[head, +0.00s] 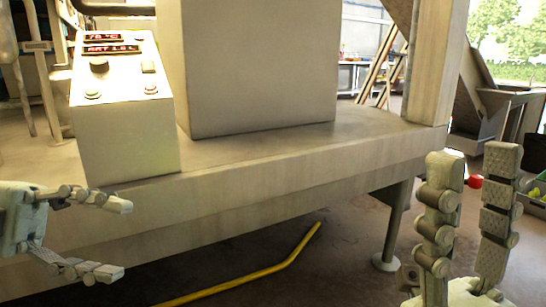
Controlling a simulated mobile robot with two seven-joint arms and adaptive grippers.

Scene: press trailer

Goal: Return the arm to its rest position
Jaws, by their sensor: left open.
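My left gripper (118,239) is at the lower left. Its two fingers are spread apart and point right, with nothing between them. It is in front of the bench edge, below the control box. My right gripper (472,192) is at the lower right, with its two fingers pointing up and a wide empty gap between them. It is apart from the bench. Most of both arms is outside the view.
A pale control box (127,128) with red displays and buttons stands on the trailer bench (270,172). A large beige block (262,65) and a post (433,60) stand behind. A yellow hose (265,268) lies on the floor. A support leg (397,225) is near my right gripper.

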